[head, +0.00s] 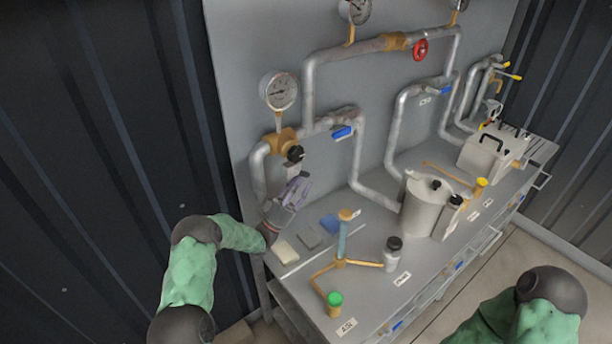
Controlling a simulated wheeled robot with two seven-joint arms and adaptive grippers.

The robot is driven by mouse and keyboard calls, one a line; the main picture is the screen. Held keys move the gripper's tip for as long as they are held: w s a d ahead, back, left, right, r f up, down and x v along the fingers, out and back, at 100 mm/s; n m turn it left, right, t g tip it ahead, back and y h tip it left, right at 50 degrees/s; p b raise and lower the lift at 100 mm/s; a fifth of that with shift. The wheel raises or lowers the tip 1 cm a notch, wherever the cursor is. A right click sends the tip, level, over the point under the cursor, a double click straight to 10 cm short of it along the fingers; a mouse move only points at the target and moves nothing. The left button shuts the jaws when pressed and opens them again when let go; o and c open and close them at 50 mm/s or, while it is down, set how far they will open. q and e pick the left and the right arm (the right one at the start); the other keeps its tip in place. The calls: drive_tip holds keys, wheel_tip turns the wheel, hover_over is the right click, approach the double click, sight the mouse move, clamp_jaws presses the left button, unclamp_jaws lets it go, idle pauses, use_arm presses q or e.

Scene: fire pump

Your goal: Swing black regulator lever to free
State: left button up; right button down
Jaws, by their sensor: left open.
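A brass regulator body (283,139) sits on the pipe at the left of the panel, under a round gauge. A small black part (295,153), seemingly the regulator lever, sticks out from its front; its exact angle is too small to tell. My left gripper (301,180), grey-purple, is open just below the black part and in front of the panel. A small pale piece shows between them, and I cannot tell whether anything touches. My left arm reaches in from the lower left. My right arm shows at the lower right, with its gripper out of view.
Gauge (279,91) and grey pipes surround the regulator. A blue-handled valve (342,132) is close on the right. The bench below holds a pale block (285,252), a brass stand (341,263), a dark-capped bottle (392,253) and a grey pot (424,205). A red handwheel (420,50) is higher up.

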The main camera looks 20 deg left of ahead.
sight(306, 176)
use_arm(q)
drive_tip(key=shift+x, duration=1.75)
clamp_jaws()
